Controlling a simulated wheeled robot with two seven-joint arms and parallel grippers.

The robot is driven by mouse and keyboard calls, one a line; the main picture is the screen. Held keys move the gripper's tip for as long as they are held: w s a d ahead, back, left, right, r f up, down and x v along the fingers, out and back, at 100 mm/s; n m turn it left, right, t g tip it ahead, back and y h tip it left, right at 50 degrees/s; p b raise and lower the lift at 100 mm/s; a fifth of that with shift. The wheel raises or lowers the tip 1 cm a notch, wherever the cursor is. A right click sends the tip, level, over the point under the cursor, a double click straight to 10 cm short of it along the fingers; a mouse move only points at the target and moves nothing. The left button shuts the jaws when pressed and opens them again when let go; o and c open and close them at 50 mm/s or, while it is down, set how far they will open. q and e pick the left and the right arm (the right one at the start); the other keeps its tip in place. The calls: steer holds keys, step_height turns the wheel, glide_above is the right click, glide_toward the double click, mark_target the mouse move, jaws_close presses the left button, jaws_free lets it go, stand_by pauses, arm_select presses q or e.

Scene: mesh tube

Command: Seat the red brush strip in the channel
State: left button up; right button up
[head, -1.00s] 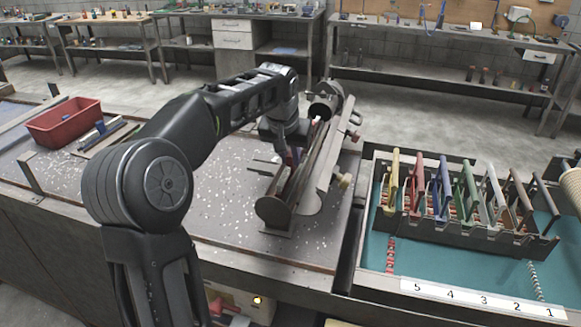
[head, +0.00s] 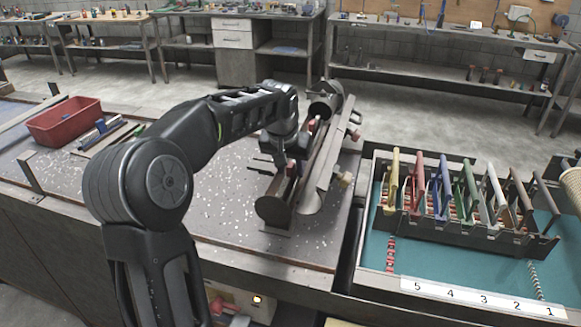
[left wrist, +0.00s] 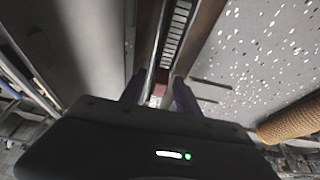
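The long dark channel fixture (head: 318,170) lies slanted on the speckled bench, with a round end plate (head: 272,210) at its near end. Small red parts show along it, one near its middle (head: 312,125) and one nearer me (head: 290,169); I take them for the red brush strip, which is mostly hidden. My left gripper (head: 283,158) is low over the near half of the channel. In the left wrist view its two purple fingertips (left wrist: 160,90) are apart, with a bit of red between them; contact is unclear. My right gripper is not in view.
A rack of coloured handled pieces (head: 465,205) stands on the teal numbered mat at right. A red bin (head: 63,121) and a tray of loose parts (head: 103,135) are at left. The speckled bench (head: 225,205) is free left of the fixture.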

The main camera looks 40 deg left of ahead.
arm_select(q)
steer(key=shift+r, duration=0.2)
steer(key=v, duration=1.2)
steer(key=shift+f, duration=0.1)
stand_by(0.5)
